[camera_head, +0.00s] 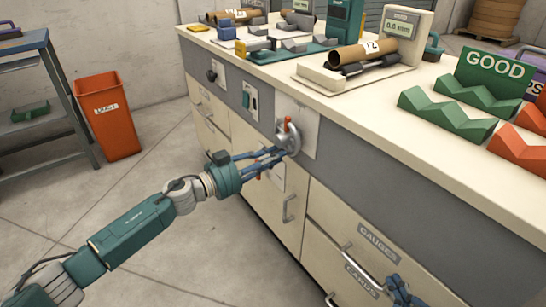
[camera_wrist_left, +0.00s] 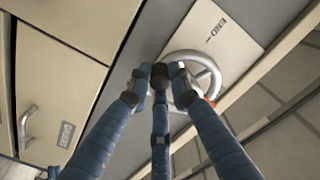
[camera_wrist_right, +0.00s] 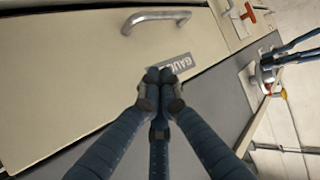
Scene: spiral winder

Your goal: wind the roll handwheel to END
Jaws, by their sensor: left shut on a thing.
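The grey roll handwheel (camera_head: 294,140) is mounted on a pale plate on the cabinet front. A red-orange part (camera_head: 287,124) shows at its top in the head view. My left gripper (camera_head: 282,153) is shut on the handwheel's rim. In the left wrist view the wheel (camera_wrist_left: 213,66) has its near rim between the fingertips (camera_wrist_left: 160,75), which hide part of it. The END mark (camera_wrist_left: 222,27) and its line are on the plate (camera_wrist_left: 205,45) beside the wheel. My right gripper (camera_wrist_right: 160,80) has its fingertips together and empty, in front of the cabinet; it also shows at the head view's lower right (camera_head: 402,292).
Drawers labelled GAUGES (camera_head: 380,243) and CARDS, with bar handles (camera_head: 288,208), are below. The countertop (camera_head: 345,98) holds a tube on a scale, green V-blocks (camera_head: 445,113) and a GOOD sign (camera_head: 495,72). An orange bin (camera_head: 107,120) stands left. The floor between is clear.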

